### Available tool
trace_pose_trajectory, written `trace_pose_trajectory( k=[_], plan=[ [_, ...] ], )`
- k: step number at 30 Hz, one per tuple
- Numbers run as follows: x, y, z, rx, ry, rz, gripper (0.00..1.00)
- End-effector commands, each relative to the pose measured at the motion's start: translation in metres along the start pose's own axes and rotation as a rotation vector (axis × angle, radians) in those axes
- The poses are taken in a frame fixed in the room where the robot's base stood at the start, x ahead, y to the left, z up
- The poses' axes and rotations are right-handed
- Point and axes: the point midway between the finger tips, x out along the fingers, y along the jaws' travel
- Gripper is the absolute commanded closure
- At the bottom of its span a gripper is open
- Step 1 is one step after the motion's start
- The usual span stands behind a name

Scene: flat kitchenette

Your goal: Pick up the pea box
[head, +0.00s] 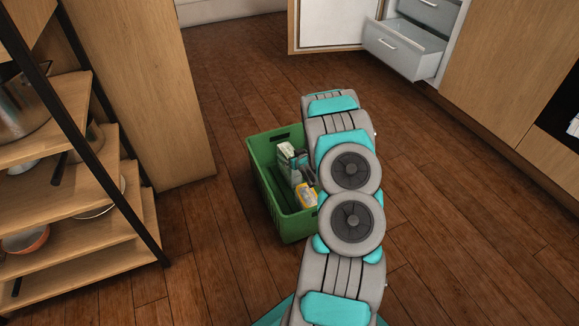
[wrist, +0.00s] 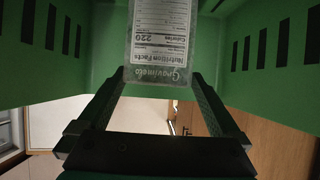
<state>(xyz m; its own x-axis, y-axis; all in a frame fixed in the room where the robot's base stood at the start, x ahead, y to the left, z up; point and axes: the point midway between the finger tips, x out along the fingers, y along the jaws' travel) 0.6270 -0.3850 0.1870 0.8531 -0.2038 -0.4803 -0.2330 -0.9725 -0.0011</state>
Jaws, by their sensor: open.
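In the wrist view a pale box (wrist: 158,45) with an upside-down nutrition label and green lettering shows at the top middle. I take it for the pea box, but no picture of peas shows. My gripper (wrist: 153,82) is open, with its two dark fingers reaching toward the box, one to each side of its lower end in the picture. I cannot tell whether they touch it. In the head view the green crate (head: 263,179) stands on the floor with packages in it.
In the crate are a white-and-green carton (head: 285,150) and a yellow package (head: 307,194). The crate's slotted walls rise around the box in the wrist view. A wooden shelf (head: 75,258) with pots stands left. An open drawer (head: 398,48) is at the back right. Floor right of my arm is clear.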

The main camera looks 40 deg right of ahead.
Motion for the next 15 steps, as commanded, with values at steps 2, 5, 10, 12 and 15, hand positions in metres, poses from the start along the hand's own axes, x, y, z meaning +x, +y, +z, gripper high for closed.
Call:
trace_pose_trajectory(
  k=[2, 5, 10, 12, 15],
  plan=[
    [0.011, 0.000, -0.001, -0.001, 0.004, -0.001, 0.00],
    [0.017, 0.001, -0.001, 0.000, 0.001, 0.000, 0.00],
    [0.018, 0.001, -0.001, 0.000, 0.000, 0.001, 0.00],
    [0.018, 0.001, -0.001, 0.000, 0.000, 0.001, 0.03],
    [0.018, 0.001, -0.001, -0.001, 0.000, 0.001, 0.15]
  ],
)
